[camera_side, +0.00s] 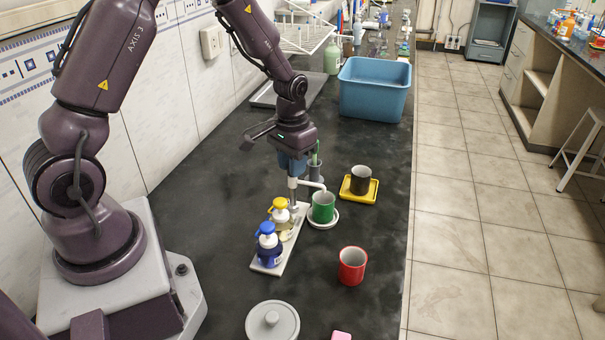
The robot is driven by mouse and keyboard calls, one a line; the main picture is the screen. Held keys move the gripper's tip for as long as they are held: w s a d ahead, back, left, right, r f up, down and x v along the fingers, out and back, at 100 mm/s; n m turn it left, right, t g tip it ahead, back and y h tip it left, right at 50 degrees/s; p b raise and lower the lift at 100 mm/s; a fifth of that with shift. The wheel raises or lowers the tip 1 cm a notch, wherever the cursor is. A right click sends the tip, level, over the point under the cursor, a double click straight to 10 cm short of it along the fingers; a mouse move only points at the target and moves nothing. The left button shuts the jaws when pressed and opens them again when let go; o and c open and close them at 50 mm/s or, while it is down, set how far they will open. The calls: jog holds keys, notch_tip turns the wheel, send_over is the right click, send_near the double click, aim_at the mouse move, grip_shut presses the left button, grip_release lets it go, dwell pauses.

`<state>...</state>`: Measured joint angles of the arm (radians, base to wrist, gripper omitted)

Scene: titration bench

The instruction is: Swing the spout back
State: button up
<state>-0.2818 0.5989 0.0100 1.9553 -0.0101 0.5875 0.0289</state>
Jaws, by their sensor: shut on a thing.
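My gripper (292,172) points down over the far end of a pale rack (278,258) and is shut on the top of the spout's upright. The white spout (313,184) runs right from that upright, and its tip bends down over a green mug (323,210). The mug stands on a white saucer (331,223) beside the rack. Whether the tip touches the mug cannot be told. The exact grip is partly hidden by the jaws. A yellow-topped pump bottle (281,215) and a blue-topped pump bottle (268,245) stand on the rack, nearer the camera.
A black mug (360,180) stands on a yellow coaster (358,195) to the right. A red mug (352,266) and a grey lidded pot (272,322) stand nearer. A grey cylinder with a green item (315,165) is just behind the spout. A blue tub (375,88) stands farther back.

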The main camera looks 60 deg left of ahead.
jog(key=n, duration=0.8)
jog(key=shift+n, duration=0.4)
jog(key=n, duration=0.3)
jog(key=shift+n, duration=0.8)
jog(key=n, duration=0.4)
jog(key=shift+n, duration=0.3)
jog(key=o, duration=1.3)
